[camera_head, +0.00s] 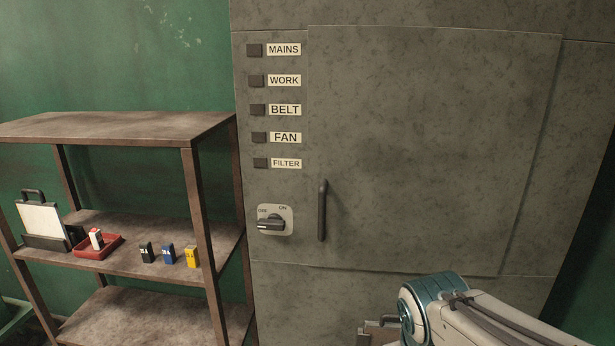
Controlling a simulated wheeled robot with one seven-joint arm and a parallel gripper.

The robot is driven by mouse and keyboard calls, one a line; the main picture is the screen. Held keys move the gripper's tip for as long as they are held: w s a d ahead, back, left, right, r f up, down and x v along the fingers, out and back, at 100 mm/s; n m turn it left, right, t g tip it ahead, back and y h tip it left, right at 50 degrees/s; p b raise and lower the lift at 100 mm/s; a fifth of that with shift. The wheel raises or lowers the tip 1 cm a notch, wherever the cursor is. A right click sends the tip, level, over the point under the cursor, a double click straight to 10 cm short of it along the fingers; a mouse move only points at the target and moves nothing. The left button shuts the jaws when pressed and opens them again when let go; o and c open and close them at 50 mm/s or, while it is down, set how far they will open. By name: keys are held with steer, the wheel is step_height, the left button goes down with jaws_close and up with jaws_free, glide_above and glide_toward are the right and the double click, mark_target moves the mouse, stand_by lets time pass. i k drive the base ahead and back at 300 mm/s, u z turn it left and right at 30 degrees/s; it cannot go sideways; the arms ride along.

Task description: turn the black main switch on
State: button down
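The black main switch (271,224) is a rotary knob on a pale plate, low on the left side of the grey cabinet front. Its handle lies roughly level, its narrow end toward the left. The plate reads ON at the upper right; a label at the left is partly unreadable and looks like OFF. My arm (470,315) enters at the bottom right, below and to the right of the switch. Its gripper does not show clearly, and nothing of mine touches the switch.
The grey cabinet door (430,150) is shut, with a dark upright handle (322,210) right of the switch. Dark indicators beside labels run from MAINS (283,49) to FILTER (286,163). A shelf (120,127) at left holds a red tray (97,252) and small coloured blocks.

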mark_target(274, 222)
steer(key=z, duration=0.1)
steer(key=i, duration=0.9)
